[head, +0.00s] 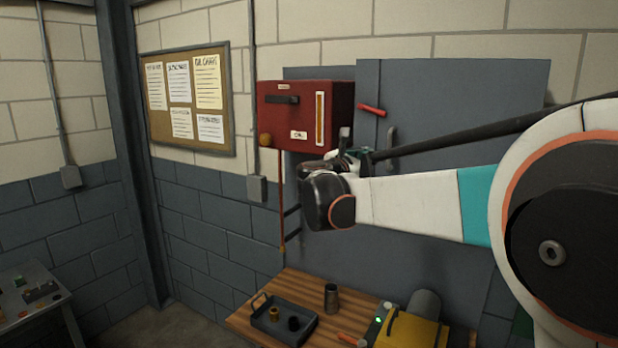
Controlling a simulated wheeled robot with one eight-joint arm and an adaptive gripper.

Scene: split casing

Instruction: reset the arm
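My arm reaches in from the right edge of the head view and extends left, in front of a grey panel. My gripper (346,138) is at its far end, partly hidden behind my own wrist. It is raised above the wooden workbench (250,317), just in front of the lower right of a red box (300,117). A light grey finger-like part points up there. I cannot tell whether the fingers are open or shut, or whether they touch the box.
On the bench are a dark tray (262,324) with small parts, a metal cup (331,297) and a yellow machine (408,331) with a green light. A red-handled lever (372,110) sticks out of the panel. A side table (55,312) stands at lower left.

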